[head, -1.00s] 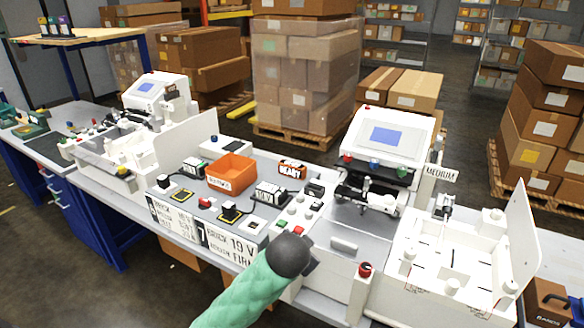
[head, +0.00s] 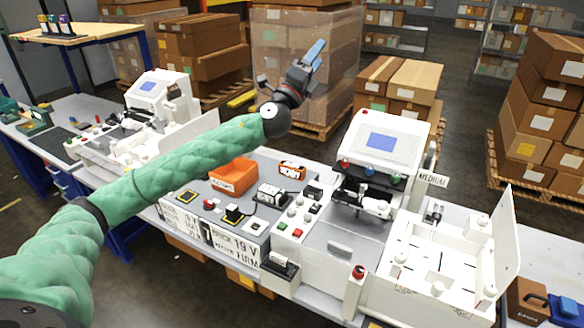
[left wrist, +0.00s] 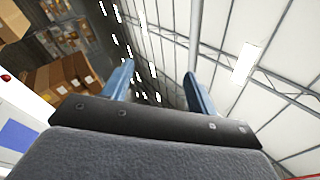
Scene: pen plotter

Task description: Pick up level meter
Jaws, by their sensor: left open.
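I cannot tell for sure which thing is the level meter. Small black-and-white devices stand on the bench, among them a labelled one (head: 271,194) right of the orange bin and one (head: 281,264) at the front edge. My left gripper (head: 312,58) is raised high above the bench, well away from all of them, with its blue fingers pointing up. In the left wrist view the left gripper (left wrist: 157,88) has its fingers spread with nothing between them. My left arm hides part of the left side of the bench. My right gripper is out of view.
An orange bin (head: 232,176) sits mid-bench. A white machine with a screen (head: 380,150) stands right of it, with an open white box (head: 440,265) further right. Another white machine (head: 155,95) is at the left. Stacked cartons (head: 300,60) stand behind the bench.

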